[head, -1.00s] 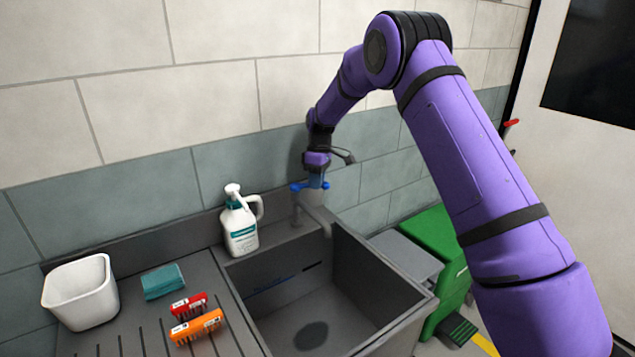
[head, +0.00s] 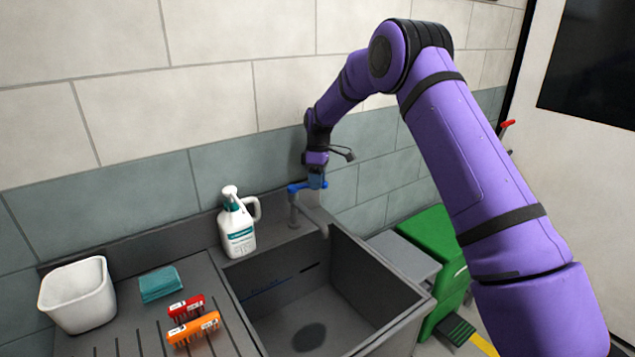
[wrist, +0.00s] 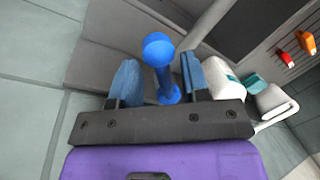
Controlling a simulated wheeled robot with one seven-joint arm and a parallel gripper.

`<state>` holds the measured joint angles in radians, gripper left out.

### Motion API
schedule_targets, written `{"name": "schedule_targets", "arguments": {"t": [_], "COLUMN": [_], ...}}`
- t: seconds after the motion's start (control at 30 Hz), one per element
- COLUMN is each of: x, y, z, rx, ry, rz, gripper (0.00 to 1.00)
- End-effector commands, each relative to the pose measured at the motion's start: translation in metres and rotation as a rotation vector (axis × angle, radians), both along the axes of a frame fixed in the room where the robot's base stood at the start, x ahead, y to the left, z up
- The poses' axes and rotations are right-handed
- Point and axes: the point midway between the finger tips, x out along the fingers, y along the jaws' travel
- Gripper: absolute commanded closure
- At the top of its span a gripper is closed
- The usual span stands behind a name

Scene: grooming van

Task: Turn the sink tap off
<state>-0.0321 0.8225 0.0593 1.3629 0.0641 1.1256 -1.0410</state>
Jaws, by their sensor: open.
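The sink tap (head: 294,212) is a grey post with a spout over the back of the sink (head: 385,287). Its blue lever handle (head: 293,188) sits on top and points sideways in the head view. My gripper (head: 316,182) is at the tap top, pointing down. In the wrist view, the blue handle (wrist: 162,65) lies between the two blue finger pads of my open gripper (wrist: 155,82). The pads stand on either side of it, with a gap visible on each side. Part of the handle is hidden behind the gripper in the head view.
A white pump bottle (head: 238,228) stands left of the tap. On the drainboard are a white tub (head: 77,295), a teal sponge (head: 160,284), a red brush (head: 187,306) and an orange brush (head: 194,328). A green bin (head: 437,240) stands right of the sink.

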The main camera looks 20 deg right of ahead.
Motion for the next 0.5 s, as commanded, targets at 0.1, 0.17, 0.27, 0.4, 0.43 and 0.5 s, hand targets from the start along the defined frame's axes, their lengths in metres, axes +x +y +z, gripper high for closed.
{"name": "schedule_targets", "arguments": {"t": [0.1, 0.17, 0.27, 0.4, 0.43, 0.5], "x": [0.003, 0.004, 0.008, 0.012, 0.013, 0.014], "y": [-0.001, -0.002, -0.004, -0.006, -0.007, -0.008], "z": [0.013, 0.022, 0.042, 0.067, 0.072, 0.082], "rx": [0.001, 0.0, 0.001, 0.001, 0.0, 0.0], "ry": [-0.003, -0.003, -0.005, -0.003, -0.002, -0.002], "rz": [0.0, -0.001, -0.002, 0.0, 0.0, 0.0], "gripper": [0.58, 0.58, 0.58, 0.58, 0.58, 0.58]}}
